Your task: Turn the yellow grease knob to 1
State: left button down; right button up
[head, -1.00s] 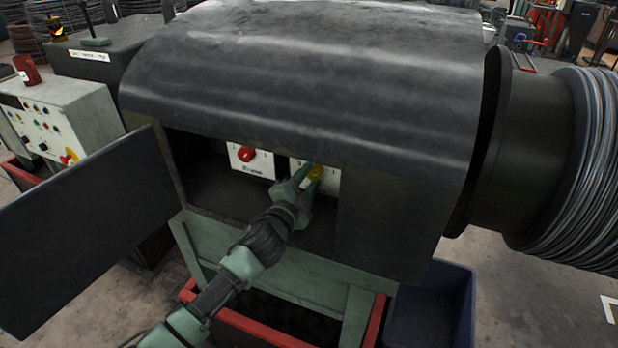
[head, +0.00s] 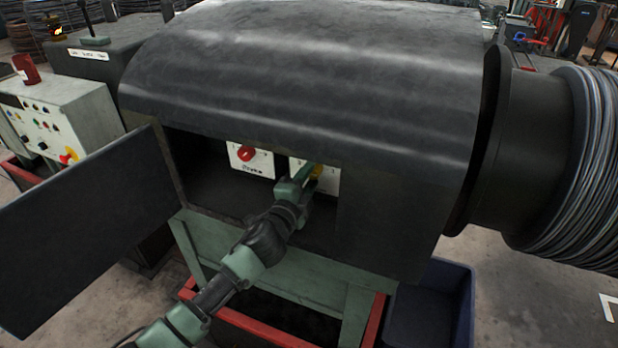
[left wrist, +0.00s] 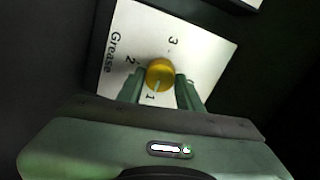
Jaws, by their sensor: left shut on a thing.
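The yellow grease knob (head: 317,171) sits on a white plate inside the open housing; my fingers partly cover it in the head view. In the left wrist view the round knob (left wrist: 160,73) is on the plate (left wrist: 205,50) marked "Grease", with 1, 2 and 3 around it. The plate looks rotated in that view. A pale line on the knob points toward the 1. My left gripper (left wrist: 160,88) has one finger on each side of the knob and is shut on it; in the head view the gripper (head: 310,174) looks rolled edge-on. My right gripper is out of view.
A second white plate with a red knob (head: 246,152) is left of the grease plate. The dark hood (head: 310,80) overhangs the opening. An open door panel (head: 85,230) stands at the left. A blue bin (head: 432,305) is below right.

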pick_arm(q)
jog(key=c, duration=0.9)
grip_release()
jog(key=shift+b+v, duration=0.6)
jog(key=shift+v, duration=3.35)
jog(key=shift+f, duration=0.2)
